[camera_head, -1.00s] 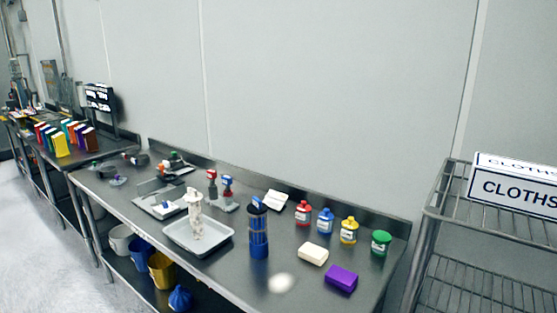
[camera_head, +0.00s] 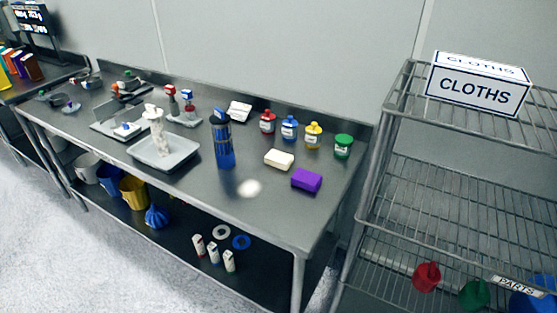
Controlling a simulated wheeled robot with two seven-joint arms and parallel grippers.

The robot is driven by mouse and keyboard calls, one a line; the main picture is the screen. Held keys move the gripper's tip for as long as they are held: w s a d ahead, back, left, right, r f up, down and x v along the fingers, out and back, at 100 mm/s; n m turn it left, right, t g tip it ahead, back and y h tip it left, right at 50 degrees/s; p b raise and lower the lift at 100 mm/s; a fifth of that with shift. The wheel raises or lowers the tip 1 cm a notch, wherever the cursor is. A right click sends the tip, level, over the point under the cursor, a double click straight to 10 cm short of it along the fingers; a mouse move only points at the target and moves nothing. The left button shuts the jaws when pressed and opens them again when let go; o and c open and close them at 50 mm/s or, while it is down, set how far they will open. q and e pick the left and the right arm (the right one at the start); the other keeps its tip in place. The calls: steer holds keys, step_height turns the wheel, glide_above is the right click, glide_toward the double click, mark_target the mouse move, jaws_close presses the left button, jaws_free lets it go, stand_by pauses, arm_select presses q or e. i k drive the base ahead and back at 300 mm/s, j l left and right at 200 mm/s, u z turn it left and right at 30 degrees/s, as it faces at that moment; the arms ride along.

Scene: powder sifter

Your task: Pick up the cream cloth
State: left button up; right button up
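The cream cloth (camera_head: 279,158) is a small folded, block-like piece lying flat on the steel table (camera_head: 200,205), near its right end. A purple folded cloth (camera_head: 306,180) lies just to its right and nearer the front edge, apart from it. Neither of my grippers is in view, and nothing touches the cream cloth.
A blue cylinder (camera_head: 224,142) stands left of the cream cloth, and a pale patch (camera_head: 249,188) lies in front. Several bottles, including a yellow one (camera_head: 313,135), stand behind. A wire rack (camera_head: 450,185) with a CLOTHS box (camera_head: 478,85) is at the right.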

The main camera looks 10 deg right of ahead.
mark_target(276, 158)
steer(key=i+j+z, duration=0.1)
steer(key=j+z, duration=0.15)
steer(key=j, duration=0.6)
steer(key=j+z, duration=0.3)
steer(key=j, duration=0.55)
steer(key=j+z, duration=0.25)
steer(key=j, duration=0.65)
steer(key=k+j+z, duration=0.1)
steer(key=j+z, duration=0.2)
steer(key=j, duration=0.55)
